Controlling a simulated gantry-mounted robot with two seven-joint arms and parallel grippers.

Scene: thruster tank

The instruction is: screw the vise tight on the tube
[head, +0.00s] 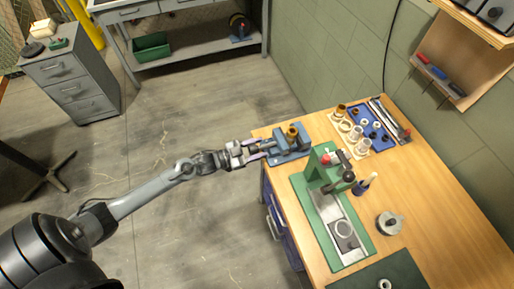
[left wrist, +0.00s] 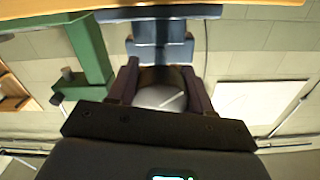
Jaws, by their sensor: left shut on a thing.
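A blue vise (head: 290,147) sits at the left edge of the wooden workbench, and its blue body also shows in the left wrist view (left wrist: 160,35). A brass-coloured tube (head: 292,131) stands upright at the vise; I cannot tell whether the jaws touch it. My left gripper (head: 257,152) reaches in from the left at the screw end of the vise. In the left wrist view its dark fingers (left wrist: 163,82) are on both sides of a round grey screw knob (left wrist: 165,98), shut on it. My right gripper is in neither view.
A green press (head: 325,195) stands close right of the vise. Behind are a blue tray (head: 372,133) with small parts and several brass and pale rings. A round metal part (head: 389,224) lies farther right. The floor left of the bench (head: 190,235) is free apart from my arm.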

